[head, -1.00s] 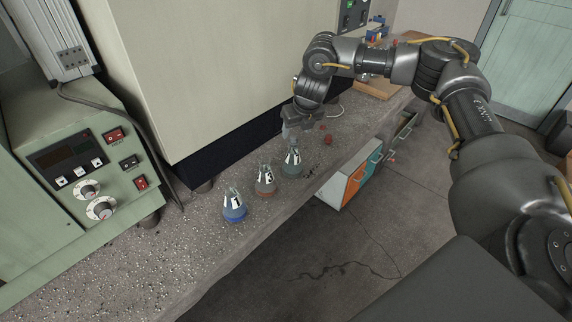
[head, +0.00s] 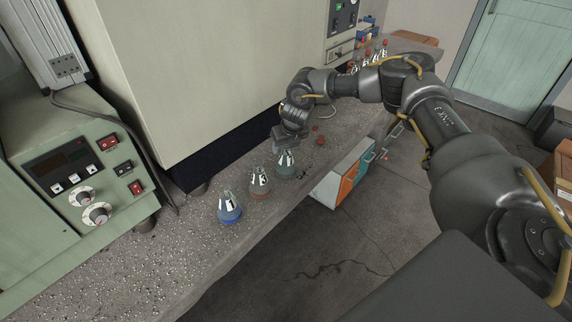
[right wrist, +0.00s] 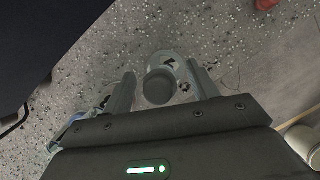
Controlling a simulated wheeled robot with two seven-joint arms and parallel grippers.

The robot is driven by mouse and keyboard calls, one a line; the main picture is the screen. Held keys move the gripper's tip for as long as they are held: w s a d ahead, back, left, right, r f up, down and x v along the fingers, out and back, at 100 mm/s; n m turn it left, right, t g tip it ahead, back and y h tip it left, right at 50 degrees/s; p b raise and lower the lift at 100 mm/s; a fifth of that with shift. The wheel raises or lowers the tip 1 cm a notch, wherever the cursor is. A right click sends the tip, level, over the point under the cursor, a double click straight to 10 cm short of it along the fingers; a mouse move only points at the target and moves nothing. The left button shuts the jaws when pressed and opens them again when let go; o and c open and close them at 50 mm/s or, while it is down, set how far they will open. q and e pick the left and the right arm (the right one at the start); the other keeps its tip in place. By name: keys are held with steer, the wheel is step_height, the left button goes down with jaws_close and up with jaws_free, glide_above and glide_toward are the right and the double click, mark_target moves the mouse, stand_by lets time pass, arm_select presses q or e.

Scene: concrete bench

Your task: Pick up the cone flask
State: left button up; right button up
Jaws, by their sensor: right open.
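Three cone flasks with white labels stand upright in a slanting row on the bench (head: 180,262). The nearest flask (head: 230,212) holds blue liquid, the middle flask (head: 260,187) brownish liquid, and the farthest flask (head: 286,170) dark grey-green contents. My right gripper (head: 284,146) is open at the top of the farthest flask, hiding part of its neck. In the right wrist view, the round dark mouth of a flask (right wrist: 158,88) lies between the spread fingers of the gripper (right wrist: 163,84). I cannot tell whether the fingers touch it. My left gripper is not in view.
Small red pieces (head: 320,140) lie beyond the row. Several red-topped items (head: 368,55) stand at the far end. The bench's near-left part is clear.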

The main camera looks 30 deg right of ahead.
steer(key=shift+x, duration=0.85)
steer(key=shift+c, duration=0.2)
jaws_close()
